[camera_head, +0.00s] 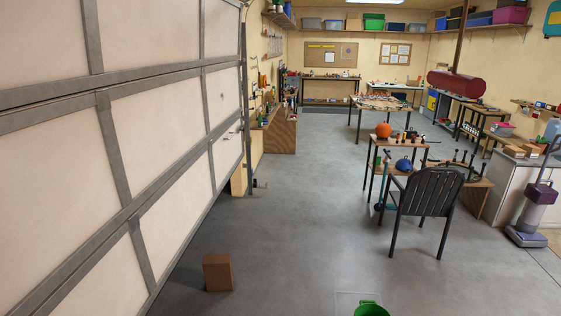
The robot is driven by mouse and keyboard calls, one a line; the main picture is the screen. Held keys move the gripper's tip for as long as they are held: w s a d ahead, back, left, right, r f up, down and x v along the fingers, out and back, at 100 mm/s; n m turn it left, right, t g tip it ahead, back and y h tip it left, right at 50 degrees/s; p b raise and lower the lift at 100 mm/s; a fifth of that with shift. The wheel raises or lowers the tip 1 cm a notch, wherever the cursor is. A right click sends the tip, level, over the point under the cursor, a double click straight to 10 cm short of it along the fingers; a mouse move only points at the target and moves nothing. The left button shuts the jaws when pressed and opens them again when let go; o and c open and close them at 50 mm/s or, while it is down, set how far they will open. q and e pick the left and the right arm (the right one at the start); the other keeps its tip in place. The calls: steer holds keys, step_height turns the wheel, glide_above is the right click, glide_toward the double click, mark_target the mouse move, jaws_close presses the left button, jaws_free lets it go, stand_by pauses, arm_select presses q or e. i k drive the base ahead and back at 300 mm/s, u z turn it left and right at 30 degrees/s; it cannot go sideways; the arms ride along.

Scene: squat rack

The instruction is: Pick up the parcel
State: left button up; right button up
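A brown box-shaped parcel (217,272) stands upright on the grey concrete floor, in the lower left of the head view, near the foot of the large panelled door. Its front, one side and top show, and nothing covers it. Neither of my grippers shows in this view.
The garage door (130,120) fills the left side. A green bucket-like object (368,308) is cut off at the bottom edge. A dark slatted chair (430,193), tables and an upright vacuum cleaner (533,215) stand to the right. Floor around the parcel is clear.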

mark_target(217, 268)
steer(key=i, duration=2.7)
steer(key=u, duration=2.2)
